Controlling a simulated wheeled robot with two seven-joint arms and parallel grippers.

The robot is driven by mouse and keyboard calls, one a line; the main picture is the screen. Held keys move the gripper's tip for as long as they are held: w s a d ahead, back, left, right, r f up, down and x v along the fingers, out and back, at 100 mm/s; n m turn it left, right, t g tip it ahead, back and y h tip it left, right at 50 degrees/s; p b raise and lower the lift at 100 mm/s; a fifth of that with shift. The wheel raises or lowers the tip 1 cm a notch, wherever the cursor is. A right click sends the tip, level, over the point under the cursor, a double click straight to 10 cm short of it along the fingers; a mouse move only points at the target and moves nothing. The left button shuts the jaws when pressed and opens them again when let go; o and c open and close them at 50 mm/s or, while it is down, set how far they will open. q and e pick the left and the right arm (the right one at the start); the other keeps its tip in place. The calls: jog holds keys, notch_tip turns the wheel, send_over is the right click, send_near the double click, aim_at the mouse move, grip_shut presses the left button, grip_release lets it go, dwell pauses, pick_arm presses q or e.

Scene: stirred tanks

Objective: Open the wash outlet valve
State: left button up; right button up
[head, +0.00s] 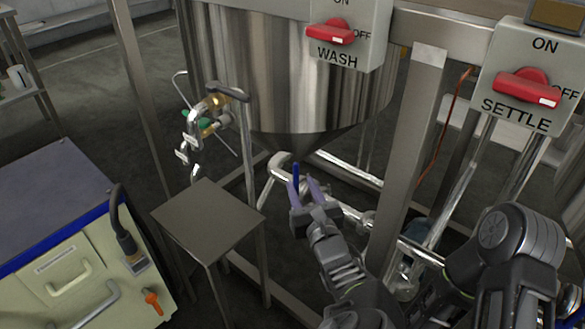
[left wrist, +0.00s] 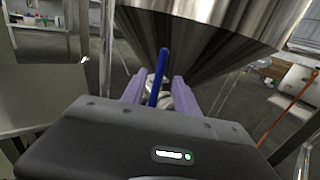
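The wash tank (head: 290,70) is a shiny steel vessel with a cone bottom, behind the WASH switch box. Under the cone, the outlet valve shows a blue lever (head: 296,172) at the steel outlet pipe (head: 279,168). My left gripper (head: 304,182) has its two purple fingers apart at the lever. In the left wrist view the blue lever (left wrist: 159,78) stands nearly upright between the fingers (left wrist: 157,85), with gaps on both sides. The gripper body hides the lever's lower end and most of the valve there. My right gripper is not in view.
A small steel table (head: 208,217) stands left of my gripper. A cabinet with a blue-edged top (head: 50,195) is at the left. A steel frame post (head: 412,140) stands close on the right. Red switches for WASH (head: 331,33) and SETTLE (head: 527,88) are above.

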aim_at(294, 171)
pick_arm(q)
jog(key=shift+w+a+f+b, duration=0.15)
jog(key=shift+w+a+b, duration=0.15)
jog(key=shift+w, duration=0.25)
jog(key=b+x, duration=0.2)
jog(key=x, duration=0.3)
jog(key=shift+w+a, duration=0.1)
jog(key=shift+w, duration=0.3)
jog(key=shift+w+a, duration=0.15)
jog(key=shift+w, duration=0.2)
jog(key=shift+c, duration=0.5)
grip_shut()
